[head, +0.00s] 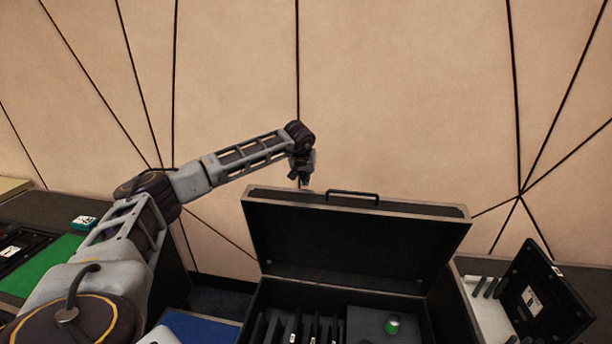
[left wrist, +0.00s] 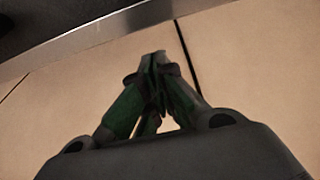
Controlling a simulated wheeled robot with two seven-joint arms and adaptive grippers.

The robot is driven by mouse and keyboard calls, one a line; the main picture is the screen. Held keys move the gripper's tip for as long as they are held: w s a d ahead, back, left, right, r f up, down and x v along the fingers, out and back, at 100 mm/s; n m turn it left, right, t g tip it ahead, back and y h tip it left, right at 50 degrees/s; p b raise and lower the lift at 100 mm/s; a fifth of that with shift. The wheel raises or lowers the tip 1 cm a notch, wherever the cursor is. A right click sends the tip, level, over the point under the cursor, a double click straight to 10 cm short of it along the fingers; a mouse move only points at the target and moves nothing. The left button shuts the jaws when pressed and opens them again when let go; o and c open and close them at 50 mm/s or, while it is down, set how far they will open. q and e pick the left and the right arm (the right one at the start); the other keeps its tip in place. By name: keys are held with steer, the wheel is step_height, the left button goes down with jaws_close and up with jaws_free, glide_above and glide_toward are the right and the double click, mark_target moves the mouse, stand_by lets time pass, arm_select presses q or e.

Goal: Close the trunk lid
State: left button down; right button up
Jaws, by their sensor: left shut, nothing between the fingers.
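The black trunk (head: 256,298) stands in front of me with its lid (head: 350,240) raised, leaning back. A black handle (head: 352,194) sits on the lid's upper edge. Several dark upright items and a small green-topped cylinder (head: 392,324) show inside the trunk. My left gripper (head: 304,180) is just behind the lid's upper edge, left of the handle. In the left wrist view its green fingers (left wrist: 154,60) meet at the tips with nothing between them. A grey metal edge (left wrist: 90,36), probably the lid's rim, runs above the fingertips, apart from them in that picture. My right gripper is not in view.
A panelled beige wall (head: 400,90) rises behind the trunk. A white case (head: 490,310) with an open black lid (head: 545,295) stands at the right. At the left is a surface with a green mat (head: 45,268) and a small teal box (head: 84,222). A blue surface (head: 200,330) lies left of the trunk.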

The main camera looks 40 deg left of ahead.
arm_select(q)
steer(key=shift+s+d+f, duration=0.15)
steer(key=shift+s+d, duration=0.15)
steer(key=shift+s, duration=0.3)
steer(key=shift+s+d+f, duration=0.1)
steer(key=shift+s+d, duration=0.15)
steer(key=shift+s, duration=0.35)
steer(key=shift+s+f, duration=0.1)
